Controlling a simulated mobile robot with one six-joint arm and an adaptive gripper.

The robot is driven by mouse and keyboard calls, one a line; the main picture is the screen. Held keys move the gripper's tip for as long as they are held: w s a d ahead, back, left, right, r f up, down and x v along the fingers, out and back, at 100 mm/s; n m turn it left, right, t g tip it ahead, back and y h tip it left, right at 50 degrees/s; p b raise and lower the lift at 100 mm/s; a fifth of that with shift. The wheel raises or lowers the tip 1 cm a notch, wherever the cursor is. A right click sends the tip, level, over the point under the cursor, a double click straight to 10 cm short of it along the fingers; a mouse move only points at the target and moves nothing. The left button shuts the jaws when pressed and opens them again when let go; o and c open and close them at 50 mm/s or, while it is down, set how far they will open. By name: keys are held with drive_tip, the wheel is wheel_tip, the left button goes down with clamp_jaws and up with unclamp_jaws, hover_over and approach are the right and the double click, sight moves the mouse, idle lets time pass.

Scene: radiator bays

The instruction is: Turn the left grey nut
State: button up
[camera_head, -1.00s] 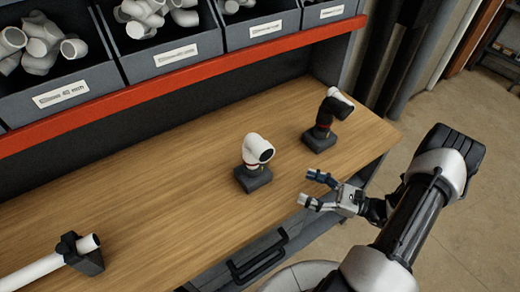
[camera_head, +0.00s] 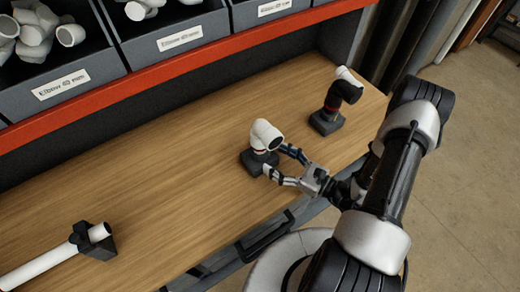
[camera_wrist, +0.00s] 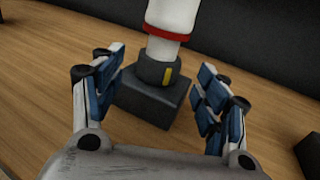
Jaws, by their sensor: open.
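The left grey nut (camera_wrist: 157,72) is a dark grey collar with a yellow mark, seen in the wrist view below a red ring and a white pipe. It sits on a dark block (camera_wrist: 150,103). In the head view a white elbow (camera_head: 265,132) tops this fitting, and the nut is small there. My gripper (camera_head: 277,160) is open at the fitting's near right side. In the wrist view its blue-padded fingers stand left and right of the nut, with a gap showing on each side. I cannot tell whether the fingertips reach past the nut.
A second fitting with a black elbow and white end (camera_head: 344,90) stands to the right. A white pipe in a black holder (camera_head: 92,242) lies at the lower left. Grey bins (camera_head: 60,85) sit above a red shelf edge (camera_head: 100,93). The wooden bench (camera_head: 150,180) is clear between them.

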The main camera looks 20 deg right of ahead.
sight(268, 154)
drive_tip(key=x, duration=0.7)
drive_tip(key=shift+b, duration=0.3)
drive_tip(key=shift+c, duration=0.4)
drive_tip(key=c, duration=1)
drive_tip(key=shift+n+g+y, duration=0.4)
drive_tip(key=shift+y, duration=0.1)
drive_tip(key=n+g+y+b, duration=0.2)
drive_tip(key=n+g+y, duration=0.1)
drive_tip(key=g, duration=0.1)
drive_tip(key=shift+f+n+g+b, duration=0.15)
drive_tip(key=shift+n+g+b, duration=0.15)
drive_tip(key=shift+n+b, duration=0.1)
drive_tip(key=shift+n+g+y+b, duration=0.65)
drive_tip(key=shift+n+g, duration=0.4)
drive_tip(key=shift+g, duration=0.6)
drive_tip(key=shift+n+g+y+b, duration=0.45)
drive_tip(key=shift+n+g+b, duration=0.45)
drive_tip(key=shift+g, duration=0.75)
drive_tip(key=shift+n+g, duration=0.3)
drive_tip(key=shift+n, duration=0.05)
